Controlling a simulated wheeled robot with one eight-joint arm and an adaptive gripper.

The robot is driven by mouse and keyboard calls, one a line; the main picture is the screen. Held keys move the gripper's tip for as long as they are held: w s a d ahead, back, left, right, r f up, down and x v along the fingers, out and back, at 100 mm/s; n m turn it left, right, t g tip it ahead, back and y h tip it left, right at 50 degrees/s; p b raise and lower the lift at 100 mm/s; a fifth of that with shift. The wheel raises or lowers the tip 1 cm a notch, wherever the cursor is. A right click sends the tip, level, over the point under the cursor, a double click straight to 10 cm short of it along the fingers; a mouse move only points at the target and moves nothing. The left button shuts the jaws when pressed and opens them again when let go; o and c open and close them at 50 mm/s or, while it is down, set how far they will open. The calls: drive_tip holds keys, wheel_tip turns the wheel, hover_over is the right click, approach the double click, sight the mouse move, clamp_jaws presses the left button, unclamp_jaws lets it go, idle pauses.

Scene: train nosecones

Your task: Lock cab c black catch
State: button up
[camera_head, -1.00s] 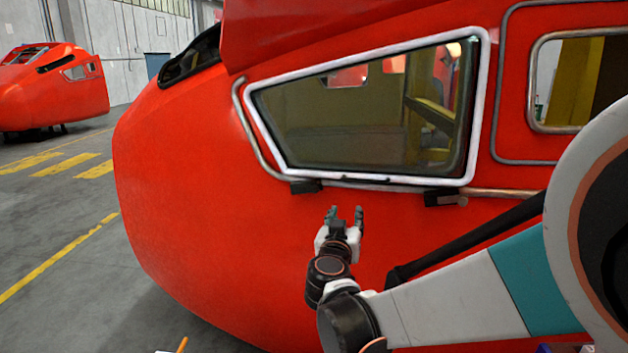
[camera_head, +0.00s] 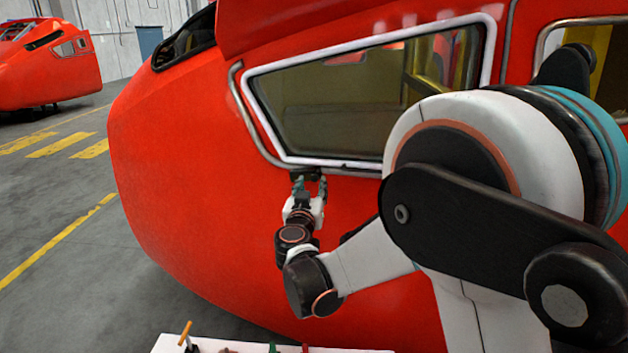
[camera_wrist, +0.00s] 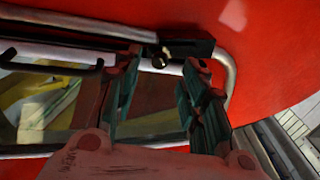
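The red cab (camera_head: 200,200) fills the middle of the head view, with a white-framed side window (camera_head: 330,110). A black catch (camera_head: 303,173) sits under the window's lower left corner; it also shows in the wrist view (camera_wrist: 192,47) with a small brass knob (camera_wrist: 159,62) beside it. My gripper (camera_head: 310,181) is just below the catch. In the wrist view my gripper (camera_wrist: 164,64) has its two fingers spread apart, with the catch and knob just beyond the tips. Nothing is between the fingers. I cannot tell whether they touch the catch, or whether it is locked.
A metal rail (camera_head: 245,120) runs around the window's left and lower edges, close to the fingers. A white table (camera_head: 340,350) with small tools, one orange-handled (camera_head: 185,333), stands at the bottom. Another red cab (camera_head: 45,70) is far left. Grey floor (camera_head: 60,210) is clear at left.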

sight(314, 180)
drive_tip(key=shift+w+d, duration=0.2)
drive_tip(key=shift+w, duration=1.55)
clamp_jaws()
